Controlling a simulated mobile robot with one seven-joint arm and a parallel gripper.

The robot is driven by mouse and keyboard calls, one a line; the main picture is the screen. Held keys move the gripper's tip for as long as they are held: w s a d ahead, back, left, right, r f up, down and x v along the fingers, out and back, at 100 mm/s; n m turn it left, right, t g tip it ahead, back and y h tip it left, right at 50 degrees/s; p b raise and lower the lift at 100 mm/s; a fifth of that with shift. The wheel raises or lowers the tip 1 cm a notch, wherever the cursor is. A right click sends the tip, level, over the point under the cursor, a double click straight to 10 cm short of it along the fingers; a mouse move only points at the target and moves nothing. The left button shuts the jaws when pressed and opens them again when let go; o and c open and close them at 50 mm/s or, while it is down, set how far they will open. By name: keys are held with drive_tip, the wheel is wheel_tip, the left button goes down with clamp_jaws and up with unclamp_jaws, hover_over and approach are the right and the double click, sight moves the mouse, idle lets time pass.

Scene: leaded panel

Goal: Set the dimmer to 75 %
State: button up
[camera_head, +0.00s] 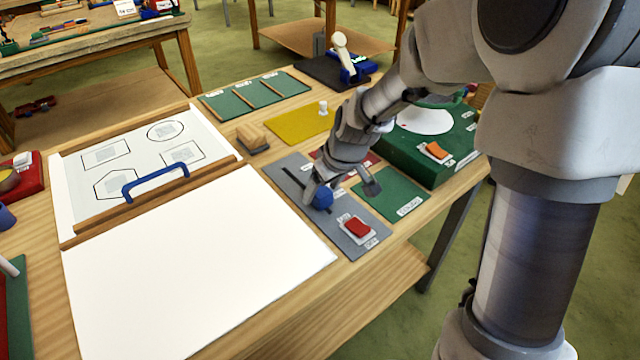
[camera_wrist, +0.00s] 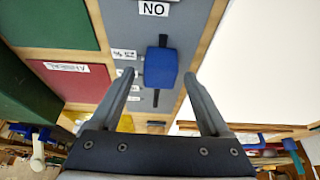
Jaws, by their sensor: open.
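The dimmer is a dark straight slot in a grey panel (camera_head: 285,163) with a blue knob (camera_head: 322,198) on it. In the wrist view the blue knob (camera_wrist: 160,68) sits on the slot, with slot showing on both sides of it. Small white labels (camera_wrist: 123,54) stand beside the slot; they are too small to read surely. My gripper (camera_head: 321,188) is open at the knob, pointing down. In the wrist view its two fingers (camera_wrist: 160,78) stand on either side of the knob; contact cannot be told. The arm hides part of the panel in the head view.
A red rocker switch (camera_head: 357,227) sits on the same grey panel, near the knob. A green panel (camera_head: 398,197) lies to the right, and a green box (camera_head: 432,160) with an orange switch stands behind it. A blank white board (camera_head: 190,265) lies left.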

drive_tip(key=shift+x, duration=0.75)
drive_tip(key=shift+c, duration=0.3)
clamp_jaws()
idle(0.7)
